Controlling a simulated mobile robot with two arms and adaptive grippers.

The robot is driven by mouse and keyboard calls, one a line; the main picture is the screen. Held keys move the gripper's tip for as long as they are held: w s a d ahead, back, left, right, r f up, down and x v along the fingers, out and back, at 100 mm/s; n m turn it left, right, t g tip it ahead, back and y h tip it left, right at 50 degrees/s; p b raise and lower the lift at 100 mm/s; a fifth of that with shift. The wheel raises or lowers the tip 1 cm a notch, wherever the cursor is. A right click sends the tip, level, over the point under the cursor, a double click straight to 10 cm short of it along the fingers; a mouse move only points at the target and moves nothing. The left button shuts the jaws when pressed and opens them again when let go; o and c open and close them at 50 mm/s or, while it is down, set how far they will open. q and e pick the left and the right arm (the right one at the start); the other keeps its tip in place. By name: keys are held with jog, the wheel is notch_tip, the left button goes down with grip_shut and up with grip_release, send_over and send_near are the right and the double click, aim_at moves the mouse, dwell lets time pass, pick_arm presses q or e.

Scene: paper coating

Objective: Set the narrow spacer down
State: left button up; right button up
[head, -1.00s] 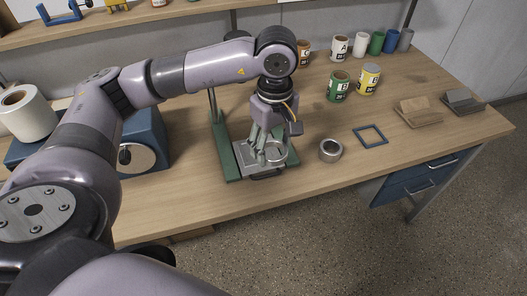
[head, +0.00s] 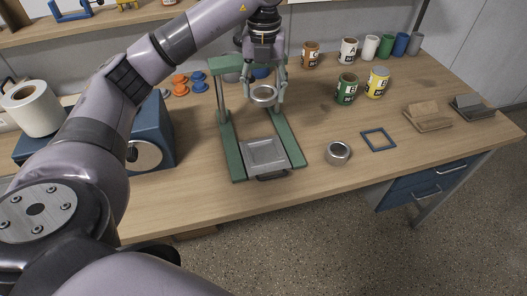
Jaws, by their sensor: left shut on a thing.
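My left gripper (head: 265,88) hangs above the wooden bench with its fingers closed on a thin silver ring, which I take as the narrow spacer (head: 264,98). The ring is held roughly level, in the air over the rear part of the green stand (head: 228,132). A square silver plate (head: 265,153) with a dark front handle lies between the stand's green rails, with nothing on it. A thicker silver ring (head: 338,154) stands on the bench to the right of the stand. My right gripper is not in view.
A blue square frame (head: 378,139) lies right of the thicker ring. Green (head: 346,89) and yellow (head: 377,83) labelled cans stand behind it. Orange and blue knobbed pieces (head: 180,84) sit back left. A blue machine (head: 150,135) stands left. The front bench strip is clear.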

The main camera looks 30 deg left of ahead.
pick_arm(q)
jog(key=p, duration=0.3)
send_over(263, 153)
jog(key=shift+n, duration=0.3)
notch_tip(263, 153, down, 15)
jog(key=shift+f, duration=0.1)
jog(key=shift+f+p, duration=0.45)
jog(key=shift+f, duration=1.95)
jog(key=shift+f, duration=0.1)
jog(key=o, duration=1.1)
jog(key=shift+o, duration=0.2)
